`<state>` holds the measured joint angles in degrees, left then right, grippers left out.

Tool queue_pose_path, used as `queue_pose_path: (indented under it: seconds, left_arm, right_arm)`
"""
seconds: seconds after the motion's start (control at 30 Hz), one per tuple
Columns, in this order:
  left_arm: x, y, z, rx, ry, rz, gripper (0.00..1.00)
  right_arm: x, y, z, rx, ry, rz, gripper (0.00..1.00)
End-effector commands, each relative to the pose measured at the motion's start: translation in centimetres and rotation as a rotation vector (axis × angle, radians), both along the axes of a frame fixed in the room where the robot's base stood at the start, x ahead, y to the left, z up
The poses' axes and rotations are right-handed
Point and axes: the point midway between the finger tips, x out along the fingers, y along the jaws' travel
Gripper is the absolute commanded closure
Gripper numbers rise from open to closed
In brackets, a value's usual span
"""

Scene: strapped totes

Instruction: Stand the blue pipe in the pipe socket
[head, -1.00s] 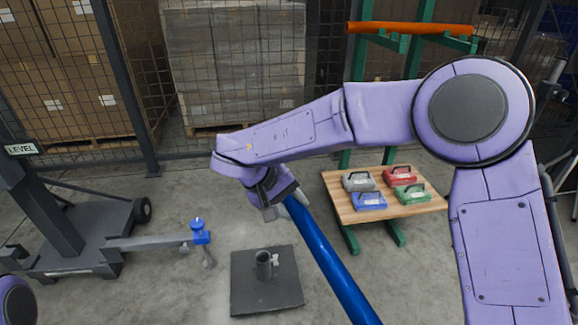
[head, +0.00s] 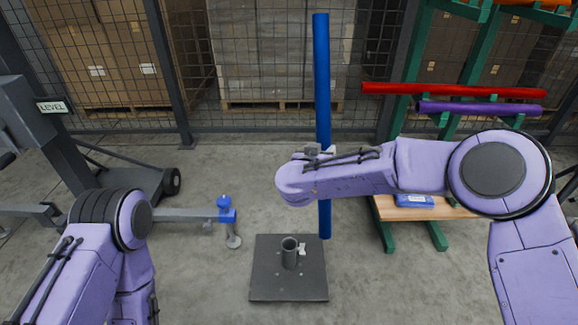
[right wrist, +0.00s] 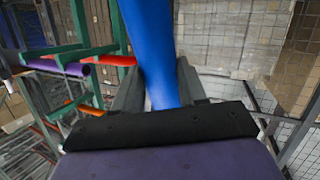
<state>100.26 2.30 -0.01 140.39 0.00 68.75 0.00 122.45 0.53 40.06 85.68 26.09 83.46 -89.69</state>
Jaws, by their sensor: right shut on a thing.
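The blue pipe (head: 322,85) is upright in the head view. Its lower end shows below my right arm, to the right of the socket tube, and looks clear of it. My right gripper (head: 318,150) is shut on the pipe around its middle; my wrist hides part of the grip. The right wrist view also shows the blue pipe (right wrist: 152,50) between the two fingers of my right gripper (right wrist: 160,92). The pipe socket (head: 289,252) is a short grey tube on a dark square plate on the floor, open at the top and empty. My left gripper is not visible.
A green rack at the right holds a red pipe (head: 455,90) and a purple pipe (head: 480,108). A wooden table (head: 428,211) with a blue case (head: 414,200) stands right of the socket. Mesh fence runs behind.

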Motion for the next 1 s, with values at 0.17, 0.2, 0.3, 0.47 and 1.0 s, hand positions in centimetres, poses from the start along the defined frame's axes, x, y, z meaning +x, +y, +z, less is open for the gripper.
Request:
queue_pose_path:
  seconds: [0.17, 0.2, 0.3, 0.47, 1.0]
  left_arm:
    - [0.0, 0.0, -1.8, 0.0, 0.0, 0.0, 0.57]
    - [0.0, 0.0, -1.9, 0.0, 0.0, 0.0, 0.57]
    - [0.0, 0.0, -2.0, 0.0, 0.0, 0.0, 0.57]
    - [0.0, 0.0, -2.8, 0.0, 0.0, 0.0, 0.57]
    - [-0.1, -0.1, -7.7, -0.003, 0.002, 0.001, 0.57]
  right_arm:
    - [0.9, 6.6, -2.3, 0.075, -0.231, 0.219, 1.0]
    - [0.9, 7.4, -2.5, 0.091, -0.256, 0.25, 1.0]
    - [0.9, 8.6, -2.7, 0.11, -0.29, 0.297, 1.0]
    - [0.9, 8.9, -3.4, 0.117, -0.297, 0.306, 1.0]
    - [0.9, 8.8, -8.6, 0.115, -0.297, 0.305, 1.0]
